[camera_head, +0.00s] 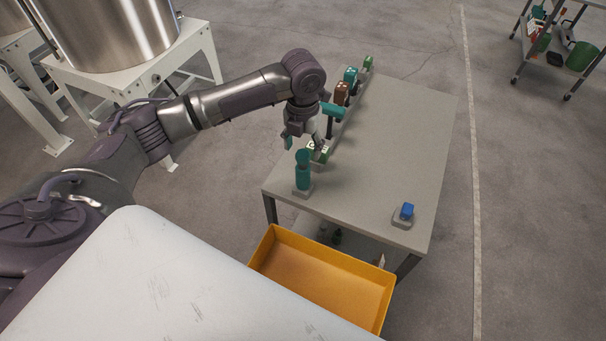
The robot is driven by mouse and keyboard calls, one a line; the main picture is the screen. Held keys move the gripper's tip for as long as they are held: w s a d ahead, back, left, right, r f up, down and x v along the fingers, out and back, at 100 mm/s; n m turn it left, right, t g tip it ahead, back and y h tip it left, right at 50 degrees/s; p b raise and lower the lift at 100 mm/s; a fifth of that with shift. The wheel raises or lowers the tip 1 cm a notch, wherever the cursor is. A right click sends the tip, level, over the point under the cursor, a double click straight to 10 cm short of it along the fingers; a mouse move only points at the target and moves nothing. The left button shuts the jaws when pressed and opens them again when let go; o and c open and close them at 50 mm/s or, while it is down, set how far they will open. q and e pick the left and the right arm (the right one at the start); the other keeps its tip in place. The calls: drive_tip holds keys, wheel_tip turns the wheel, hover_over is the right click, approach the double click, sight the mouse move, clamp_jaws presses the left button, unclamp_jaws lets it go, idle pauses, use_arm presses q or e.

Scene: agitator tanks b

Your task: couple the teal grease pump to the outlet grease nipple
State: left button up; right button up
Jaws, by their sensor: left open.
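A teal upright item (302,174), which looks like the grease pump, stands on a small grey base at the table's near left corner. My left gripper (305,140) is open above the table's left edge, just behind the top of this teal item. It points down and appears apart from it. A teal horizontal cylinder (334,111) on a dark post is just right of the gripper. I cannot pick out the outlet grease nipple; it is too small or hidden. My right gripper is out of view.
The grey table (400,130) has a row along its left side: a brown block (342,92), a teal block (350,75) and green blocks. A blue item (406,210) sits at the near right. A yellow tray (320,268) is in front. The table's middle is clear.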

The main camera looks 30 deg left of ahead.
sight(303, 153)
use_arm(q)
wheel_tip(303, 153, down, 4)
drive_tip(key=shift+w+f+p, duration=0.1)
drive_tip(key=shift+f+p, duration=0.15)
drive_tip(key=shift+p, duration=0.7)
drive_tip(key=shift+f, duration=0.3)
clamp_jaws()
